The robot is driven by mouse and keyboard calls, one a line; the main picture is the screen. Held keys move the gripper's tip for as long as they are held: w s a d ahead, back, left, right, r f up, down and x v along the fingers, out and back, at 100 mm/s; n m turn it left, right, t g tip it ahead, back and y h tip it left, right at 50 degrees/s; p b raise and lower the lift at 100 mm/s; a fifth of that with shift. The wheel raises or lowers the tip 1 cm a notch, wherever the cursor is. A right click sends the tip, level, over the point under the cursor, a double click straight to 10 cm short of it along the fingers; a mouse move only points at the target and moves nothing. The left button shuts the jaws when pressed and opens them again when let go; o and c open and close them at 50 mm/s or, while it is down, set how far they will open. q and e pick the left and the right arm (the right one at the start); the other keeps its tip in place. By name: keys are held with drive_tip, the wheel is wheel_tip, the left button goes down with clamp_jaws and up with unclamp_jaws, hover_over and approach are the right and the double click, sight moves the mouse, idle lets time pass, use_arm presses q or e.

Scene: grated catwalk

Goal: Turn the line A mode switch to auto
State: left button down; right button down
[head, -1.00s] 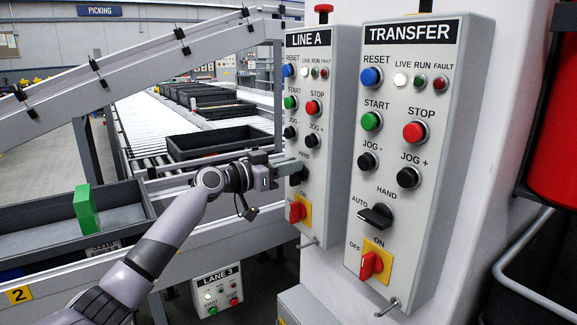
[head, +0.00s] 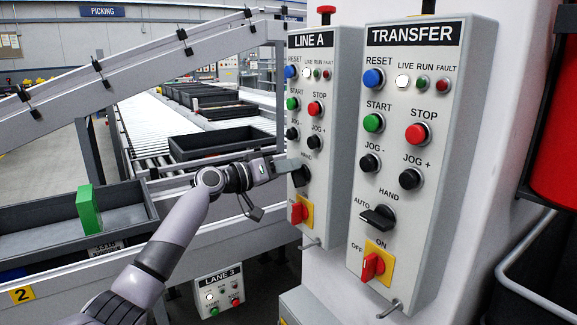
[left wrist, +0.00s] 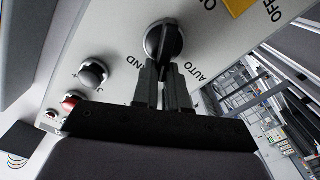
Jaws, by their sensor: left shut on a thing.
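The LINE A panel (head: 325,130) stands right of centre in the head view. Its black mode switch (head: 304,174) is low on the panel, under the HAND label and partly hidden by my left gripper (head: 297,166). In the left wrist view the switch knob (left wrist: 165,40) is round with a raised bar. My left gripper (left wrist: 164,78) is shut on that bar, with a finger on each side. The bar seems to point between the HAND and AUTO labels. My right gripper is not in view.
The TRANSFER panel (head: 418,160) with a similar switch (head: 378,217) stands close on the right. A red and yellow switch (head: 300,212) sits just below the LINE A mode switch. A conveyor rail (head: 130,85) and a tray with a green block (head: 88,209) lie left.

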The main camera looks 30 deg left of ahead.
use_arm(q)
drive_tip(key=n+p, duration=0.1)
drive_tip(key=n, duration=0.2)
drive_tip(key=f+n+p, duration=0.1)
drive_tip(key=n, duration=0.3)
drive_tip(key=a+n+p, duration=0.1)
drive_tip(key=n+p, duration=0.1)
drive_tip(key=n, duration=0.2)
drive_tip(key=shift+w+f, duration=0.25)
drive_tip(key=shift+f, duration=0.15)
drive_tip(key=shift+n, duration=0.4)
drive_tip(key=c, duration=1.3)
unclamp_jaws()
drive_tip(key=shift+c, duration=0.2)
drive_tip(key=shift+o, duration=0.9)
drive_tip(key=shift+f, duration=0.15)
